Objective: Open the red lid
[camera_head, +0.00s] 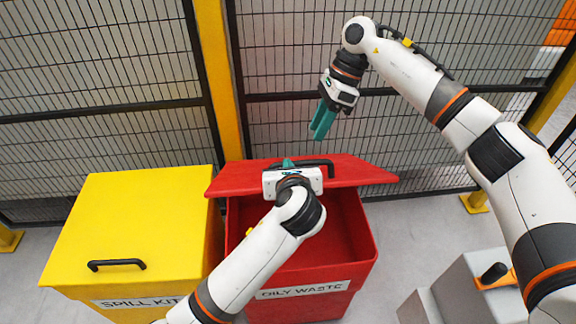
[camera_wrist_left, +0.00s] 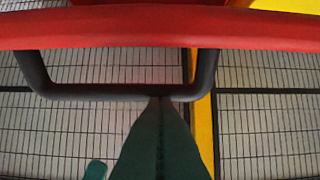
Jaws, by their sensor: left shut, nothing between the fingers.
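The red lid (camera_head: 350,172) of the red bin (camera_head: 355,245) is raised at a tilt, and the bin's inside shows below it. Its black handle (camera_head: 325,165) is on the lid's near edge. In the left wrist view the lid edge (camera_wrist_left: 160,28) crosses the top, with the handle (camera_wrist_left: 95,91) below it. My left gripper (camera_head: 288,163) is at the lid's front edge, beside the handle. Its teal fingers (camera_wrist_left: 160,105) are shut and empty, their tips overlapping the handle bar; contact is unclear. My right gripper (camera_head: 322,122) hangs above and behind the lid, apart from it.
A yellow spill kit bin (camera_head: 140,220) with a closed lid and black handle stands on the left, close to the red bin. A mesh fence with a yellow post (camera_head: 216,60) stands behind. A grey box (camera_head: 470,285) is at the lower right.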

